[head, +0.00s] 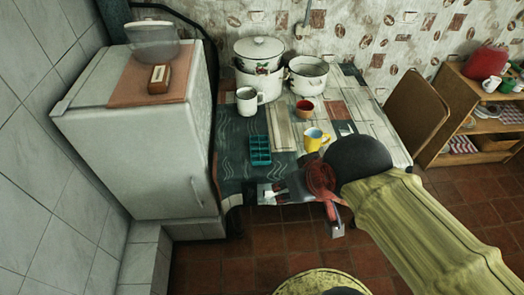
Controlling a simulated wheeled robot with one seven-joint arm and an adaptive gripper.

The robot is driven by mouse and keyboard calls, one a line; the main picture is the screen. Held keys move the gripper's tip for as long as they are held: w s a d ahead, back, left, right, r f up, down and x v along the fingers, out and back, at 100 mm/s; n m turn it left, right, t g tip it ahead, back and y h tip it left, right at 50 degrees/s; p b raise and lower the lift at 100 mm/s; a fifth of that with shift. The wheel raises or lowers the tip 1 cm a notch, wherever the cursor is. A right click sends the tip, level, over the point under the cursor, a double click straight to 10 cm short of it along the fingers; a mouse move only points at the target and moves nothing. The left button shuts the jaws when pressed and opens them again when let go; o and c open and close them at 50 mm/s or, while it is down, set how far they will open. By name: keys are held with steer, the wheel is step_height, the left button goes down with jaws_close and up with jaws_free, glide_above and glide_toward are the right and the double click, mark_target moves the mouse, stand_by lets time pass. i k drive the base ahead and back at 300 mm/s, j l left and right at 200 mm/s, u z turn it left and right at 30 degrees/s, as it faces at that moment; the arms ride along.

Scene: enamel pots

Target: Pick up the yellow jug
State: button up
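The yellow jug (313,142) stands upright on the patterned table, right of the middle, with its handle toward the right. It looks fully visible. My gripper (305,205) is at the table's front edge, nearer the camera than the jug and below it in the picture. Its red body and grey finger parts look spread apart, with nothing seen between them. The gripper looks clear of the jug. My dark wrist joint is just right of and below the jug and hides part of the table there.
A teal compartment tray (260,150) lies left of the jug. A small red-brown pot (305,109), a white mug (246,101) and white enamel pots (308,78) stand behind.

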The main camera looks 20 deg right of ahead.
mark_target(313, 136)
steer(key=i+l+z, duration=0.25)
steer(key=i+l, duration=0.15)
steer(key=i+l+z, duration=0.25)
steer(key=i+l, duration=0.2)
steer(key=l, duration=0.1)
